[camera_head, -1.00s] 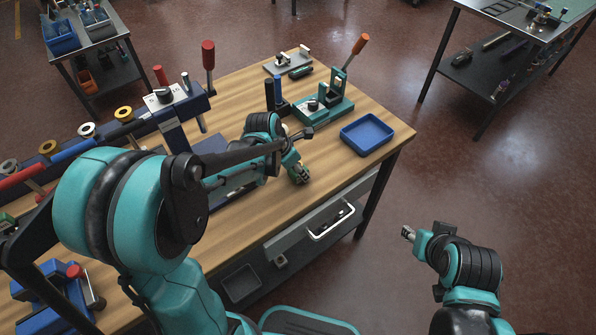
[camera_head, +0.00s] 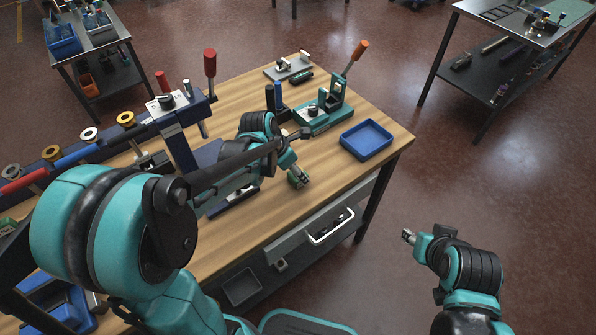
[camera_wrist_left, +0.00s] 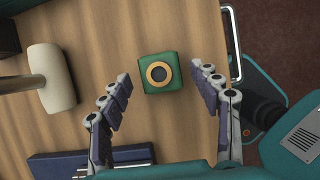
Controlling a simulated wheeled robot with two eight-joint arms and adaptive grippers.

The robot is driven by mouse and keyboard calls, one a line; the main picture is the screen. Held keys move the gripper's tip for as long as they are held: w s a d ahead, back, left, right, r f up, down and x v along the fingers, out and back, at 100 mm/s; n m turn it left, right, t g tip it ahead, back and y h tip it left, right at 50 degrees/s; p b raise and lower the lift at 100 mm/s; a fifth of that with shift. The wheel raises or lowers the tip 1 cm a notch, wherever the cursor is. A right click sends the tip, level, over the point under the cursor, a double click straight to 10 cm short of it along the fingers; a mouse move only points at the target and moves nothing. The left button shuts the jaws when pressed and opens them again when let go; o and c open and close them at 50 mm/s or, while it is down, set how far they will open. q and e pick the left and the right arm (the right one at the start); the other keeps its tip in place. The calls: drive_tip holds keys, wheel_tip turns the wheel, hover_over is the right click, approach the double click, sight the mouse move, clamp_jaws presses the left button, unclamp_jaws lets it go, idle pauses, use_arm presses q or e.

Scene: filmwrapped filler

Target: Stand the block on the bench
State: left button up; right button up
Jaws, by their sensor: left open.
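In the head view the block (camera_head: 299,178) is partly covered by my left gripper (camera_head: 296,170), near the bench's front edge. My right gripper (camera_head: 408,236) is out over the floor, away from the bench; its jaws are too small to read.
A mallet with a cream head (camera_wrist_left: 52,80) lies left of the block in the wrist view. On the bench, a blue tray (camera_head: 346,145) sits right, a teal lever press (camera_head: 312,119) behind, and a blue fixture (camera_head: 182,150) left. Bare wood lies along the front.

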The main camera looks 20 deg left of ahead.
use_arm(q)
drive_tip(key=p+v, duration=0.3)
drive_tip(key=v, duration=0.5)
drive_tip(key=s+r+m+t+y, duration=0.1)
drive_tip(key=s+m, duration=0.5)
drive_tip(key=m, duration=0.8)
drive_tip(key=s+r+m+t+y, duration=0.1)
drive_tip(key=s+m, duration=0.6)
drive_tip(key=m, duration=0.7)
drive_tip(key=shift+s+r+t+y, duration=0.35)
drive_tip(key=shift+r+t+y, duration=0.1)
drive_tip(key=shift+t, duration=0.35)
use_arm(e)
wheel_tip(320, 180, up, 3)
drive_tip(key=shift+r, duration=0.1)
use_arm(q)
drive_tip(key=shift+a, duration=0.1)
wheel_tip(320, 180, down, 2)
drive_tip(key=b, duration=0.2)
drive_tip(key=shift+f+b, duration=0.15)
drive_tip(key=shift+b, duration=0.25)
use_arm(e)
wheel_tip(320, 180, down, 2)
drive_tip(key=shift+f, duration=0.15)
